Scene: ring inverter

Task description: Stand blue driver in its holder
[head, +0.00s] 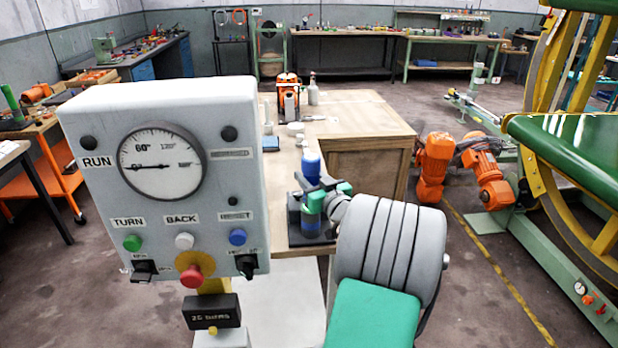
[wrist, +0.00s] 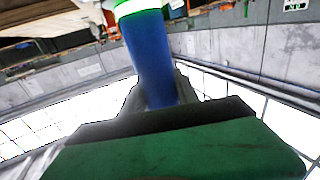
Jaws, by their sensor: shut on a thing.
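The blue driver (head: 311,166) stands about upright beyond the control box in the head view, its blue end showing above my gripper (head: 313,194). In the wrist view the driver (wrist: 148,55) is a thick blue shaft with a green and white band at the top edge of the picture. My gripper (wrist: 157,92) is shut on it, a grey finger on each side. A dark, squarish base, seemingly the holder (head: 296,234), sits right below on the table corner. A blue and teal upright part shows between gripper and base. I cannot tell whether the driver is inside the holder.
The grey control box (head: 165,190) with dial and buttons fills the left front. The wooden table (head: 350,112) carries small items and an orange-black device (head: 288,95) at its back. Orange motors (head: 435,165) and a green-yellow ring machine (head: 570,150) stand at right.

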